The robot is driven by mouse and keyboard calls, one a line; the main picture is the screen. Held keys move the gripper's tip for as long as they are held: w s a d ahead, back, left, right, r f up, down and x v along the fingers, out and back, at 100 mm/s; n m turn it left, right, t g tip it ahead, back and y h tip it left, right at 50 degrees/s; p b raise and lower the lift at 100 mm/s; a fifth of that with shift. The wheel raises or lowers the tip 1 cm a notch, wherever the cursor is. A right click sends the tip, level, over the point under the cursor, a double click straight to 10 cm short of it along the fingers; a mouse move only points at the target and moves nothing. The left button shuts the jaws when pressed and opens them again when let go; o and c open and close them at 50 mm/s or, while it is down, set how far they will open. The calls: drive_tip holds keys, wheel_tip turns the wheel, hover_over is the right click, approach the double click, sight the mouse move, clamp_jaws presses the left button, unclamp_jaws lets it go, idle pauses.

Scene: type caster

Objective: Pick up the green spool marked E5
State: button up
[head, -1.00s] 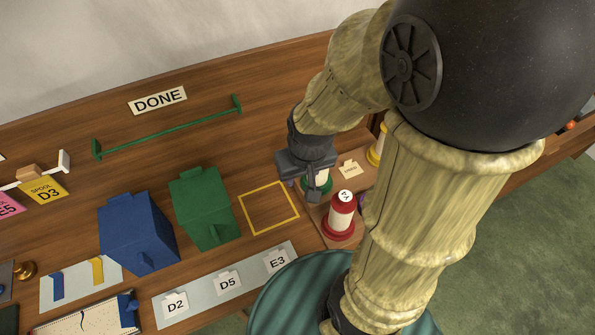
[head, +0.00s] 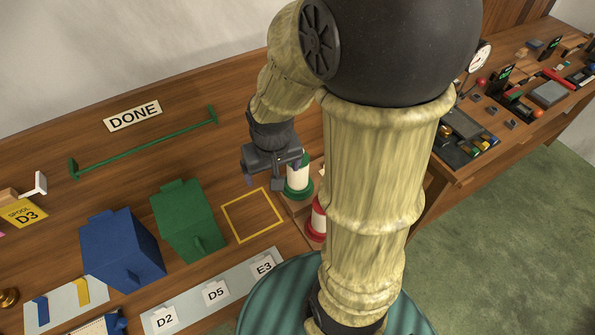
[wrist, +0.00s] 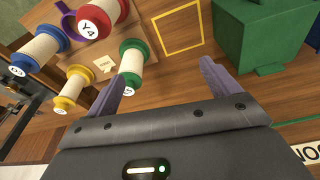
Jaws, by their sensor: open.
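The green spool (head: 298,178), with a white winding between green flanges, stands upright on a wooden surface at the right of the yellow outline in the head view. It also shows in the wrist view (wrist: 131,62), where its end label is too small and cut off to read. My gripper (head: 263,185) is open and empty, just left of the spool in the head view. In the wrist view the spool lies beyond the left finger of my gripper (wrist: 163,82), not between the fingers.
A red spool marked Y4 (wrist: 98,14), a blue spool (wrist: 42,48), a yellow spool (wrist: 73,88) and a small card (wrist: 105,65) are close to the green spool. The yellow outline (head: 226,222) is empty. Green (head: 190,222) and blue (head: 125,250) boxes stand left.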

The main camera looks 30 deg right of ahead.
drive_tip(key=w+d+r+m+g+p, duration=0.1)
drive_tip(key=w+d+r+m+p, duration=0.1)
drive_tip(key=w+d+m, duration=0.3)
drive_tip(key=w+d+r, duration=0.1)
drive_tip(key=w+d, duration=0.2)
drive_tip(key=d, duration=0.2)
drive_tip(key=shift+r, duration=0.1)
drive_tip(key=p, duration=0.2)
hover_over(299, 183)
drive_tip(key=w, duration=0.3)
drive_tip(key=f, duration=1.2)
drive_tip(key=shift+s+d+f, duration=0.1)
drive_tip(key=shift+s+d, duration=0.1)
drive_tip(key=shift+d, duration=0.05)
drive_tip(key=shift+w+d+f+p, duration=0.1)
drive_tip(key=shift+d+f, duration=0.05)
drive_tip(key=shift+f, duration=0.7)
drive_tip(key=shift+w+d+f+p, duration=0.1)
drive_tip(key=shift+w+f, duration=0.05)
drive_tip(key=shift+f, duration=0.7)
drive_tip(key=shift+w+d+f+p, duration=0.1)
drive_tip(key=shift+d+f, duration=0.05)
drive_tip(key=shift+f, duration=0.7)
